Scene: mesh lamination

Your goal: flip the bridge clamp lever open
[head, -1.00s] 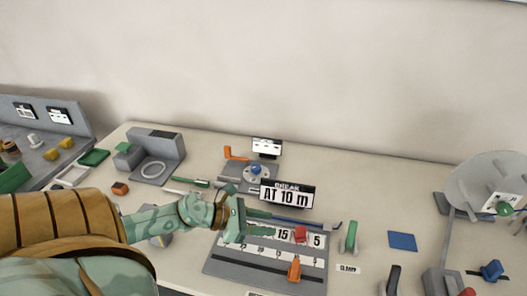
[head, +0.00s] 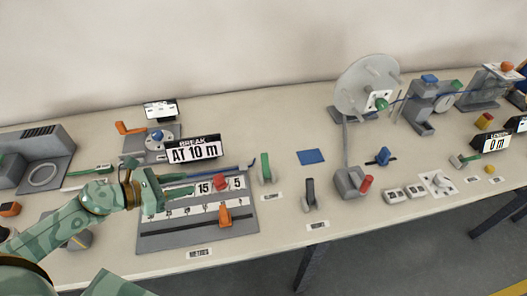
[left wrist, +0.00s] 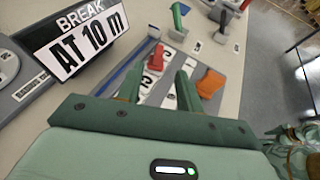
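My left gripper (head: 190,185) is over the left part of the grey numbered board (head: 188,238). Its two green fingers are apart and nothing is between them in the left wrist view (left wrist: 158,88). A small red clamp-like piece (head: 220,183) is on the board's number strip, right of the fingertips; it also shows in the left wrist view (left wrist: 155,57). An orange piece (head: 225,215) stands nearer the front edge; it shows at right in the left wrist view (left wrist: 211,83). I cannot tell which part is the bridge clamp lever.
A sign reading "BREAK AT 10 m" (head: 193,150) stands behind the board. A green upright lever (head: 265,168) and a dark one (head: 309,194) stand to its right. A blue square (head: 310,156) lies flat beyond. A reel (head: 367,85) stands farther right.

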